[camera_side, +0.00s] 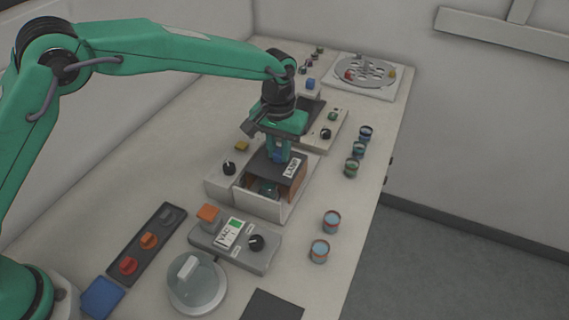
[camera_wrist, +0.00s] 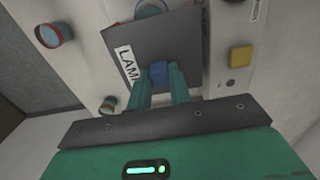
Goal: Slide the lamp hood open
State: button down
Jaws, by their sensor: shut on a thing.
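The lamp hood (camera_side: 268,165) is a dark plate with a white LAMP label, on top of a box-like lamp station (camera_side: 264,205) in the side view. The front of the station is open below the hood and shows a brown interior with a dark greenish item. In the wrist view the hood (camera_wrist: 190,35) fills the upper middle. My gripper (camera_side: 279,157) is above the hood, its green fingers pointing down. In the wrist view my gripper (camera_wrist: 161,80) is shut on a small blue handle (camera_wrist: 158,72) on the hood.
A VAC unit (camera_side: 236,243) with an orange block and a black knob stands in front of the station. A clear-lidded round dish (camera_side: 197,284) is at the front. Several small cups (camera_side: 331,220) line the right side. A round rack (camera_side: 365,72) is at the back.

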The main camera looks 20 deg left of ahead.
jog(key=w, duration=0.7)
jog(key=shift+r, duration=0.15)
jog(key=shift+w, duration=0.15)
jog(key=c, duration=1.3)
grip_release()
notch_tip(320, 180, up, 8)
jog(key=shift+f, duration=0.15)
jog(key=shift+a, duration=0.1)
